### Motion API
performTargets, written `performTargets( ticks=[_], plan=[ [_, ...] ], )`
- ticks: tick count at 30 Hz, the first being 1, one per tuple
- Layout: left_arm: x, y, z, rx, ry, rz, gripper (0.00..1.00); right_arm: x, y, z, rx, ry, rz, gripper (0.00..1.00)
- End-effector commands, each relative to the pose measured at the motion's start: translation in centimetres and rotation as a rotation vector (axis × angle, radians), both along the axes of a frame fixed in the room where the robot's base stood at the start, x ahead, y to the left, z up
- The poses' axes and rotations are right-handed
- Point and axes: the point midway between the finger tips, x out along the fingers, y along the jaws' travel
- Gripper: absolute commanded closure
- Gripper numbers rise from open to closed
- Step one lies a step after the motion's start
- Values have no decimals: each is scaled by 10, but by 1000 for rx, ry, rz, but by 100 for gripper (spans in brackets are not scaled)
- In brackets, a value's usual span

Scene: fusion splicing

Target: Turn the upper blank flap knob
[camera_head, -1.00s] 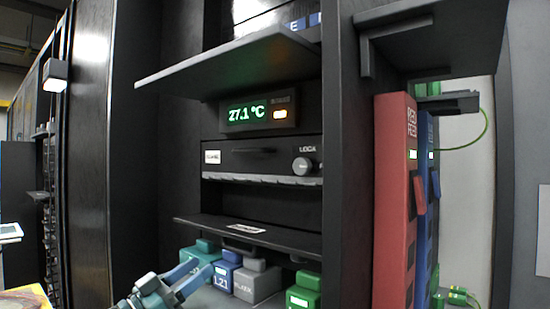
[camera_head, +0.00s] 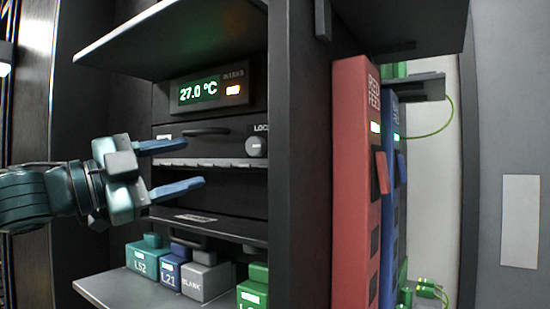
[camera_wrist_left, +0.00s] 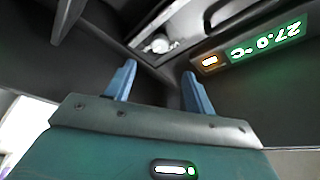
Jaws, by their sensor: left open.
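The grey round knob (camera_head: 257,147) sits at the right end of the upper dark flap (camera_head: 222,144), under a "LOC" label cut off by the post. It also shows as a pale round knob in the left wrist view (camera_wrist_left: 158,45). My left gripper (camera_head: 196,164) is open and empty, its two blue fingers one above the other, pointing right toward the knob, left of it and apart from it in the picture. In the left wrist view the fingers (camera_wrist_left: 156,85) are spread with nothing between them. My right gripper is not in view.
A green temperature display (camera_head: 210,90) is above the flap, under a dark shelf (camera_head: 165,40). Labelled blocks, including a grey one (camera_head: 204,278), stand on a lower shelf (camera_head: 125,292). A dark post (camera_head: 302,200) and a red module (camera_head: 355,190) are at right.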

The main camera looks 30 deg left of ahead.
Motion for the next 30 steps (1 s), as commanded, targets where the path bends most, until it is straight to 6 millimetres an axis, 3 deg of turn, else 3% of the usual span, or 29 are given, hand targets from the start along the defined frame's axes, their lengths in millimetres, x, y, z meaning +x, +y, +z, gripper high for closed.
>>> performTargets(
  ticks=[5, 19, 30],
  plan=[
    [11, -6, 4, 4, -2, -3, 46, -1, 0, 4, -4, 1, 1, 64],
    [71, -31, 21, -4, 2, -2, 46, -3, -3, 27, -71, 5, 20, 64],
    [96, -41, 32, -4, -4, 1, 46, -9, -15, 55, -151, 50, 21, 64]
  ],
)
